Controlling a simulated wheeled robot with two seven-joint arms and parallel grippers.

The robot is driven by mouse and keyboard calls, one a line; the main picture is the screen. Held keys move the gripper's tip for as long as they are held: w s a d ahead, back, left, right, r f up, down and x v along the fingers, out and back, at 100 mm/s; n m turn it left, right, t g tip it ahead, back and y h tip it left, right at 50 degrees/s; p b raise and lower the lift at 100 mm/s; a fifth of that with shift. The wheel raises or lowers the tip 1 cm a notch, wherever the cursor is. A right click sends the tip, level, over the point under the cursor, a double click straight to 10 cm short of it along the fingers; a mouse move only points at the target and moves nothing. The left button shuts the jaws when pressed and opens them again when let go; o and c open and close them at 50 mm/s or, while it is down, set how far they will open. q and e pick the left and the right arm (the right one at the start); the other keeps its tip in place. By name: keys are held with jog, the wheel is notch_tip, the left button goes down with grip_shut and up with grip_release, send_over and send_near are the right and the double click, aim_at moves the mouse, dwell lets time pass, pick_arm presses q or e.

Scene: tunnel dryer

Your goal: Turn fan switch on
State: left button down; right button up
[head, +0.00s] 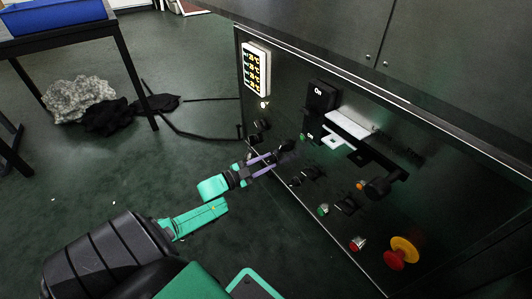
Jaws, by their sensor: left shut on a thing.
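The dark control panel (330,240) of the dryer runs diagonally across the right half of the head view. Several small black switches sit on it, and their labels are too small to read, so I cannot tell which is the fan switch. My left gripper (276,158) reaches in from the lower left with its two purple fingers at the panel. It is shut on a small black switch knob (287,146), partly hidden at the fingertips. My right gripper is out of view.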

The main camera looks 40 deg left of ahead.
pick_arm(q)
jog(key=shift+d+m, duration=0.1)
jog(key=shift+m, duration=0.2)
jog(key=c, duration=0.9)
grip_release()
jog(key=shift+o, duration=0.2)
